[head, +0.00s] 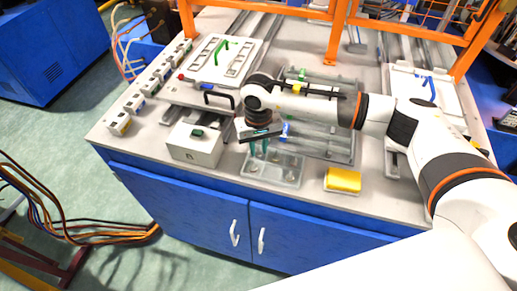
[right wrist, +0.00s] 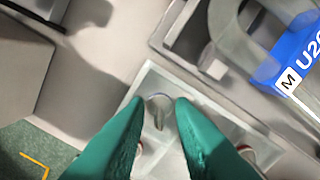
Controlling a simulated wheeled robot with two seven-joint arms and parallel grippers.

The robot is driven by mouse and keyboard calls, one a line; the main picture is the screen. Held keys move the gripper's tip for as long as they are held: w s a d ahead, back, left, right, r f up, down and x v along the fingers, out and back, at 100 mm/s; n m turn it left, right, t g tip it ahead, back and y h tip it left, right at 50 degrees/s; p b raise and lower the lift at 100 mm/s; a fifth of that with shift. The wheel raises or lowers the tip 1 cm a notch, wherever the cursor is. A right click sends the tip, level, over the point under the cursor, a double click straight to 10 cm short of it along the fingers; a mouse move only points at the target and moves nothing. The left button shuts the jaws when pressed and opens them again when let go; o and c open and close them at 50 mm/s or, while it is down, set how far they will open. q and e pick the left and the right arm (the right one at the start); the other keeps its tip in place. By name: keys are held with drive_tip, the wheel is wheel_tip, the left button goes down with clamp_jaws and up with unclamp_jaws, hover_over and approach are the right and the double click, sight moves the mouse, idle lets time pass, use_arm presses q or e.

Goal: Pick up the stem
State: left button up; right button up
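A clear tray (head: 290,180) on the table holds several small glass pieces. The stem (right wrist: 158,110) seems to be the small clear glass piece with a narrow tip in this tray. In the right wrist view it sits between my right gripper's green fingertips (right wrist: 161,102), with one finger on each side. The fingers are apart and I see no clear grip on the glass. In the head view my right gripper (head: 259,152) points down over the tray's back left part and hides some of it. My left gripper is not in view.
A white box (head: 196,144) with a green part stands left of the tray. A yellow block (head: 343,180) lies to the right. A blue labelled part (right wrist: 292,66) is close to my right fingers. An orange frame (head: 336,32) crosses the back.

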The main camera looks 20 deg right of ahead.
clamp_jaws()
drive_tip(key=shift+s, duration=0.1)
